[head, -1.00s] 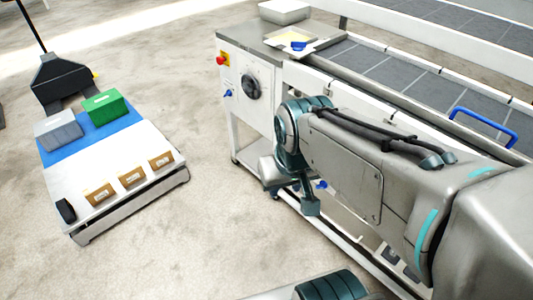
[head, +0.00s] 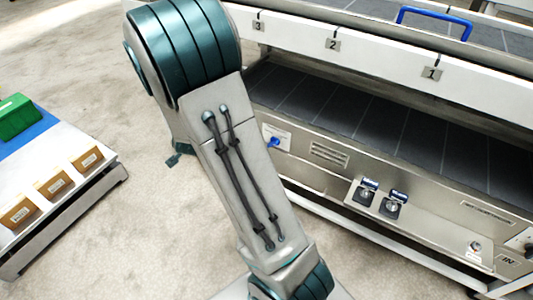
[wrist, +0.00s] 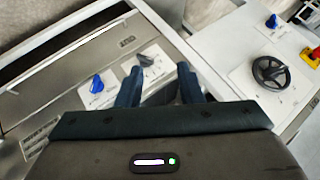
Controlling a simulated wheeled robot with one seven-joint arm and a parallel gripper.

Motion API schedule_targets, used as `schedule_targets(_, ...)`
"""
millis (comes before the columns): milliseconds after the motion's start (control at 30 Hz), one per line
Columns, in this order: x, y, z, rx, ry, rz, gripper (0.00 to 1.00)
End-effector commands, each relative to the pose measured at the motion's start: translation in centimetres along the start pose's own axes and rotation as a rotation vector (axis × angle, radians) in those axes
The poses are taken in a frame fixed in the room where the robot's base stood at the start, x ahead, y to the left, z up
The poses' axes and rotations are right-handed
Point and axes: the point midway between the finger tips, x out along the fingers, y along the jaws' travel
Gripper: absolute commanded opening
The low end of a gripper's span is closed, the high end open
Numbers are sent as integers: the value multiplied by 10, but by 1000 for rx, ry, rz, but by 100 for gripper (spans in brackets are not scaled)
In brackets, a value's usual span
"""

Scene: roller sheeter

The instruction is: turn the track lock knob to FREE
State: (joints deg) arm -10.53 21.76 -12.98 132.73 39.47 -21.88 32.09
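A blue knob on a white plate (head: 272,142) shows on the machine's front panel in the head view. In the wrist view, a blue knob (wrist: 97,83) sits on a pale plate left of my gripper (wrist: 159,84), and another blue knob (wrist: 272,21) is on the white end cabinet. I cannot read which is the track lock knob or its setting. My gripper's two fingers are apart with no object held between them. A second pale plate (wrist: 150,58) lies beyond the fingertips, partly hidden by them. My arm hides the gripper in the head view.
A black handwheel (wrist: 270,70) and a red button on yellow (wrist: 313,56) are on the cabinet. A shelf with two small dials (head: 392,205) juts from the machine's lower front. A cart with brown boxes (head: 52,187) stands left, with open floor between.

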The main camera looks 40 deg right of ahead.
Motion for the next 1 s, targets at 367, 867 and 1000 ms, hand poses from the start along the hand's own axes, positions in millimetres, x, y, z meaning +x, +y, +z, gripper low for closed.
schedule_targets(367, 145, 149, -10, 231, 639, 38, 34)
schedule_targets(867, 163, 209, -26, 213, 1006, -53, 34)
schedule_targets(1000, 175, 211, -45, 214, 1007, -51, 34)
